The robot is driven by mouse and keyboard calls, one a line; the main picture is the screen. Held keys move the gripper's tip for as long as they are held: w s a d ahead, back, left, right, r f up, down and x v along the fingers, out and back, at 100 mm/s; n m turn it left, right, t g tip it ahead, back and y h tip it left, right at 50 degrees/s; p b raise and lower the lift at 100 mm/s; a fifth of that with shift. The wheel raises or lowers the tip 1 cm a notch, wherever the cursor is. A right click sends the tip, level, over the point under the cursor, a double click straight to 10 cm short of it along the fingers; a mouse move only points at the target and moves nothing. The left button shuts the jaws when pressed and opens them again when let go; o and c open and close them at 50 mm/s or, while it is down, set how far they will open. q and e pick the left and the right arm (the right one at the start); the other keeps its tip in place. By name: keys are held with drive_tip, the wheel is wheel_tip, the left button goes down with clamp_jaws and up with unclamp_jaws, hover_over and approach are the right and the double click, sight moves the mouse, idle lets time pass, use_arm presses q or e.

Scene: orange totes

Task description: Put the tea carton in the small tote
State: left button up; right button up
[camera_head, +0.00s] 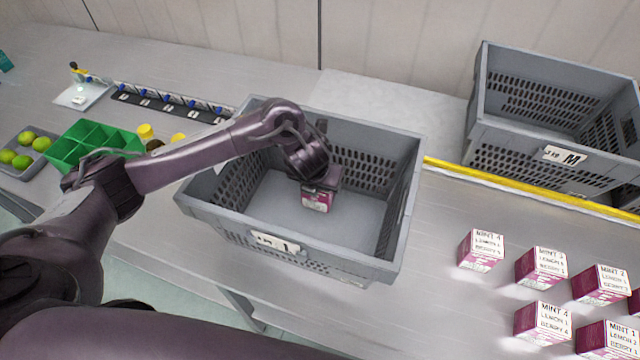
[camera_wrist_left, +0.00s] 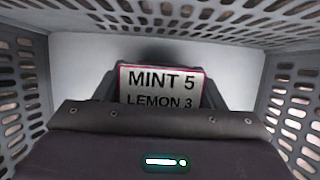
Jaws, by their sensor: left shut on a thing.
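A tea carton (camera_head: 317,201), pink with a white printed label, is between the fingers of my left gripper (camera_head: 321,186). In the left wrist view the carton (camera_wrist_left: 162,86) shows "MINT 5, LEMON 3" on its top face. My left gripper reaches down inside a grey tote (camera_head: 408,190) labelled with a mark that looks like "L" or "1". The carton is inside the walls, over the tote floor; I cannot tell if it touches the floor. Another grey tote (camera_head: 492,133) marked "M" stands at the back right. My right gripper is not in view.
Several similar cartons (camera_head: 541,268) stand on the bench at the front right. A yellow strip (camera_head: 530,188) runs along the bench. A green divided tray (camera_head: 92,138), a tray of green fruit (camera_head: 22,160) and a dark rack (camera_head: 165,107) lie at the left.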

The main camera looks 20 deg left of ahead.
use_arm(q)
drive_tip(key=shift+w+f, duration=0.1)
drive_tip(key=shift+f, duration=0.35)
drive_tip(key=shift+f, duration=0.1)
drive_tip(key=o, duration=1.1)
